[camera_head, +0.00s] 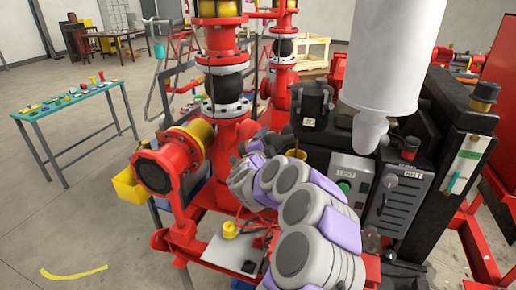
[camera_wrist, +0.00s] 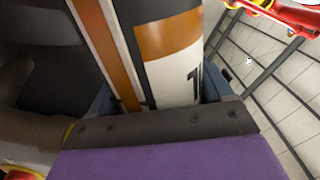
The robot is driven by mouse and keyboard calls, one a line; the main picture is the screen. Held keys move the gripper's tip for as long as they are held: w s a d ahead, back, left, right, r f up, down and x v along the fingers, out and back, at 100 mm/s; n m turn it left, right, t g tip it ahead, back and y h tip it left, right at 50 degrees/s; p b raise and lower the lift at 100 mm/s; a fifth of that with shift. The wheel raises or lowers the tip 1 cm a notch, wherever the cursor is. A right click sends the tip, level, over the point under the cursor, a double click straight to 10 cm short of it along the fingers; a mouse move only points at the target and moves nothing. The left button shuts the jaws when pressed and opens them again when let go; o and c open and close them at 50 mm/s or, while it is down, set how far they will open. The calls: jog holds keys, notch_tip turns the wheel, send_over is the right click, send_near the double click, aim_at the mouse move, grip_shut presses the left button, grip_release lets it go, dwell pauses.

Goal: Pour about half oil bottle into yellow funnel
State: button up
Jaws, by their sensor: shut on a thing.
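My gripper (camera_wrist: 160,98) is shut on the oil bottle (camera_wrist: 172,72), which fills the middle of the wrist view. The bottle has a white, orange and black label, and its ends are out of that view. In the head view my grey and purple arm reaches forward over the skid, and I cannot make out the bottle there. A small yellow-orange cup shape, perhaps the yellow funnel (camera_head: 297,154), shows just beyond the arm, below a black motor-like block. Its lower part is hidden, and I cannot tell how far the bottle is from it.
A large white cylinder (camera_head: 392,55) hangs close at the upper right. Red pipework (camera_head: 175,160) stands left of the arm, with a yellow bin (camera_head: 135,187) beside it. Grey control boxes (camera_head: 350,180) stand at the right. A green table (camera_head: 75,108) with small items is far left.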

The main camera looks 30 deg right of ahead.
jog(key=shift+w+a+r+m+b, duration=0.1)
jog(key=shift+r+m+b, duration=0.35)
jog(key=shift+m, duration=0.15)
jog(key=shift+w+a+r+m+b, duration=0.1)
jog(key=shift+r+m+b, duration=0.3)
jog(key=shift+m, duration=0.2)
dwell(6.8)
